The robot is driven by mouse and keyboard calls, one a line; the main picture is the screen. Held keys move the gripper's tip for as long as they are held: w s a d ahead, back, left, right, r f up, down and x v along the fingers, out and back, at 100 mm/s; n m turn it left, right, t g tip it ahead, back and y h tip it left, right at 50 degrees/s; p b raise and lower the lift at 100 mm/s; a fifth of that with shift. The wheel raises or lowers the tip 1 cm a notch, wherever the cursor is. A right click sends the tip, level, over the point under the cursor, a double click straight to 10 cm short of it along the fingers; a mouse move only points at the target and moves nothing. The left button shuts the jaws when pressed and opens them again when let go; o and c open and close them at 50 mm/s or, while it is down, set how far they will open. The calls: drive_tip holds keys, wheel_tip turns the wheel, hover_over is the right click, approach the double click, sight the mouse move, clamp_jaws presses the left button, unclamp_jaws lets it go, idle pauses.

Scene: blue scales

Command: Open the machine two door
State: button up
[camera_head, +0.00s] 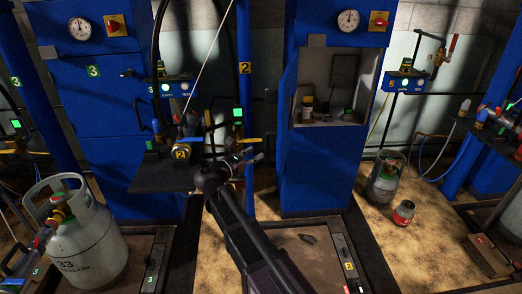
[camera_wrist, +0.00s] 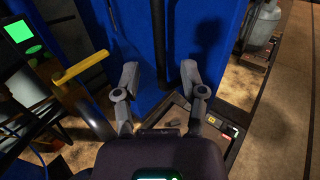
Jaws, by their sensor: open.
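Machine two is the blue cabinet (camera_head: 318,170) right of the post marked 2. Its upper compartment (camera_head: 345,70) shows open, with a small yellow-labelled bottle and other small items inside. A narrow blue panel (camera_head: 289,95) at the opening's left side looks like the door swung outward, seen nearly edge-on. My gripper (camera_head: 250,156) is in front of the cabinet's left side, below the opening. In the wrist view my gripper (camera_wrist: 160,75) is open, fingers spread before a blue panel (camera_wrist: 125,40). A dark vertical bar (camera_wrist: 161,45) lies between the fingertips; I cannot tell whether they touch anything.
A black shelf (camera_head: 160,178) with valves and a yellow lever (camera_wrist: 80,68) is close on the left. A large grey cylinder (camera_head: 85,240) stands front left. A smaller cylinder (camera_head: 384,182) and a red-grey canister (camera_head: 403,213) stand right. A scale platform (camera_head: 310,245) lies below.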

drive_tip(key=shift+v, duration=2.9)
drive_tip(key=shift+s, duration=0.1)
